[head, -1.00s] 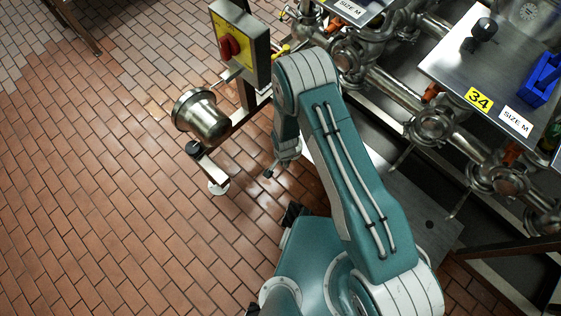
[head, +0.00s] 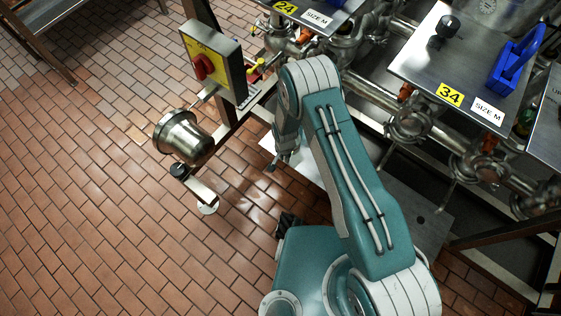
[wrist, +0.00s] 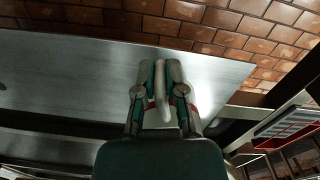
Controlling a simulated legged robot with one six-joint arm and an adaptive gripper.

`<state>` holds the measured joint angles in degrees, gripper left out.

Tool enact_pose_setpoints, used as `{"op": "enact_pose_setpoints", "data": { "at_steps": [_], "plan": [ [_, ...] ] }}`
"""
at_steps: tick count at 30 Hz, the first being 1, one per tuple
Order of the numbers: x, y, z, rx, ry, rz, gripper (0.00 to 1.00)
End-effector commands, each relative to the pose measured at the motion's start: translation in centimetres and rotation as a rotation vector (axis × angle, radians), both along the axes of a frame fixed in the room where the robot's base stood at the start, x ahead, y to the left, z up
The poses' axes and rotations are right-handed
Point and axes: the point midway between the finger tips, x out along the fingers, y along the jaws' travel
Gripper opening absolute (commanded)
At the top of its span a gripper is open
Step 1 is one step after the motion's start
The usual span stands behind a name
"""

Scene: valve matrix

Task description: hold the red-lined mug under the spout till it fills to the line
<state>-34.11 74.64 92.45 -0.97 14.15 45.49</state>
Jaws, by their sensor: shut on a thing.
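My gripper (wrist: 160,88) is shut on a pale, upright-looking loop in the wrist view, which appears to be the handle of the mug (wrist: 162,100). Small red patches show on both sides of it, behind the fingers. The rest of the mug is mostly hidden by the gripper, so its inside and fill level cannot be seen. In the head view my gripper (head: 282,158) hangs low beside the pipework, partly behind my forearm, and the mug cannot be made out. I cannot pick out a spout with certainty in either view.
A yellow switch box (head: 215,62) with a red knob stands on a post. Below it hangs a steel cup-shaped fitting (head: 186,138). The tiled floor (head: 90,200) at left is clear.

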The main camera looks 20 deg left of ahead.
Motion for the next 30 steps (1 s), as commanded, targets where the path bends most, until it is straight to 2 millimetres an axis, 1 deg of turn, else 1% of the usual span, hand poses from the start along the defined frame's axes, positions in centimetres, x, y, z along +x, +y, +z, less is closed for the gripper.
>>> {"op": "enact_pose_setpoints", "data": {
  "at_steps": [1,15,19,24,30],
  "plan": [
    [0.5,-0.2,0.0,0.001,-0.001,-0.002,0.0],
    [4.1,-1.8,-0.2,0.002,-0.001,-0.001,0.0],
    [5.0,-2.1,-0.3,0.001,0.0,0.0,0.0],
    [5.6,-2.4,-0.4,0.0,0.0,0.0,0.0],
    [5.7,-2.4,-0.4,0.0,0.001,0.001,0.0]
  ]
}}
